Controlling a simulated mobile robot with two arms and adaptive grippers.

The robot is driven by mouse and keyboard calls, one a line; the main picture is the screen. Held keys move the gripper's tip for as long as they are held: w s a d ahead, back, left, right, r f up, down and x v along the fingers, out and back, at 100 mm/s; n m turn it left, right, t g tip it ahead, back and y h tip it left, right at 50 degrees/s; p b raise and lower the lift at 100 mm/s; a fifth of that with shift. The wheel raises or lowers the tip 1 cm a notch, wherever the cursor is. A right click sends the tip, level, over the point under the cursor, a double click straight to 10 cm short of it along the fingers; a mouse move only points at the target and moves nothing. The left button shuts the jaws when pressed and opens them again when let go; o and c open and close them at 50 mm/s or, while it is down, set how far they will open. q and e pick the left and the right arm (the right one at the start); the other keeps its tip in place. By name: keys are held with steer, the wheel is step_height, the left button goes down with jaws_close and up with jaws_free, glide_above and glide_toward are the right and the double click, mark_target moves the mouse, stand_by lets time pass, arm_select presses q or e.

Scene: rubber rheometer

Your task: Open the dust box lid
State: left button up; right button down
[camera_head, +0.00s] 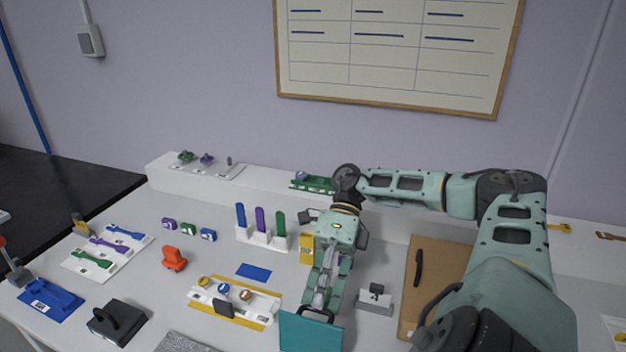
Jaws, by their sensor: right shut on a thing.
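A flat teal panel (310,333), which looks like the dust box lid, is at the bottom centre, cut off by the picture's lower edge. A dark handle (316,314) runs along its upper part. My right gripper (321,306) points down at this panel and is shut on the handle. The gripper hides part of the handle. I cannot make out the box body or how far the lid is tilted. My left gripper is not in view.
Left of the panel is a white tray on a yellow base (234,306) with several small round parts. A grey block (376,301) and a brown board with a black handle (436,275) are to the right. A black handled block (116,322) stands at the front left.

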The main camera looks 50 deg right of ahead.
steer(key=shift+s+f+b, duration=0.15)
steer(key=shift+f, duration=0.5)
steer(key=shift+s+f+b, duration=0.15)
steer(key=shift+f, duration=0.45)
steer(key=c, duration=2.2)
jaws_free()
steer(key=o, duration=0.3)
steer(key=shift+w+a+r, duration=0.15)
steer(key=shift+w+a, duration=0.05)
steer(key=shift+w, duration=0.2)
steer(key=shift+o, duration=0.2)
steer(key=shift+v, duration=3.9)
